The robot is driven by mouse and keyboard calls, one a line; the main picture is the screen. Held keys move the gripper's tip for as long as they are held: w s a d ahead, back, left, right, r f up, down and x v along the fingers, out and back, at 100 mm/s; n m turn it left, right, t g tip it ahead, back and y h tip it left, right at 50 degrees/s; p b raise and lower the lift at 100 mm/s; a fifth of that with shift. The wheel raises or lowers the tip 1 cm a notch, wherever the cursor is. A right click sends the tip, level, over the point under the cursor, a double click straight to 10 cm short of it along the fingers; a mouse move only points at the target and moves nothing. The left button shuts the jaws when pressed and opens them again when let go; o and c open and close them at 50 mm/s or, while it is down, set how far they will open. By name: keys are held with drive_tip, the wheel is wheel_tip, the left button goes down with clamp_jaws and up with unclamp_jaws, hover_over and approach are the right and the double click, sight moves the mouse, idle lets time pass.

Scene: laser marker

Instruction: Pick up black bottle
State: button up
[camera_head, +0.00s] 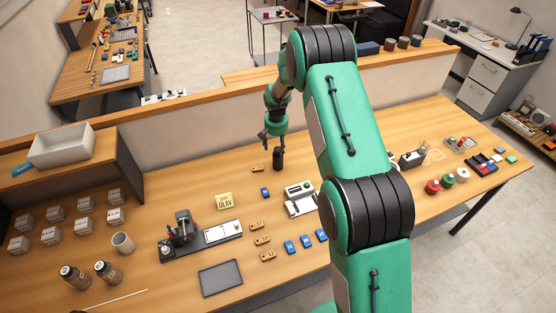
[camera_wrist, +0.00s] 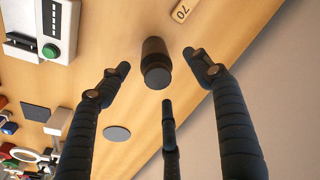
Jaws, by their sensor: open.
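The black bottle (camera_head: 278,158) stands upright on the wooden table, near the back edge below the low wall. In the wrist view the bottle (camera_wrist: 155,64) shows with its dark cap toward the camera, between the spread fingers. My gripper (camera_head: 270,137) is just above and to the left of the bottle in the head view. In the wrist view my gripper (camera_wrist: 163,85) has its dark fingers apart, with the bottle ahead of and between the tips. I cannot tell whether any finger touches it.
A wooden tag (camera_head: 257,169) lies left of the bottle. A blue block (camera_head: 265,192) lies in front, and a white device with a green button (camera_head: 300,198) stands front right. The low wall (camera_head: 200,134) rises behind.

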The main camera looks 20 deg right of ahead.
sight(277, 149)
drive_tip(key=shift+w+d+f, duration=0.1)
drive_tip(key=shift+w+f, duration=0.05)
drive_tip(key=shift+f, duration=0.75)
drive_tip(key=shift+w+f, duration=0.1)
drive_tip(key=shift+f, duration=0.75)
drive_tip(key=shift+w+d+f+p, duration=0.1)
drive_tip(key=shift+d+f+p, duration=0.15)
drive_tip(key=shift+f, duration=1.05)
drive_tip(key=shift+w+d+f+p, duration=0.1)
drive_tip(key=shift+d+f+p, duration=0.1)
drive_tip(key=shift+f, duration=1.05)
drive_tip(key=shift+c, duration=0.5)
drive_tip(key=c, duration=1.1)
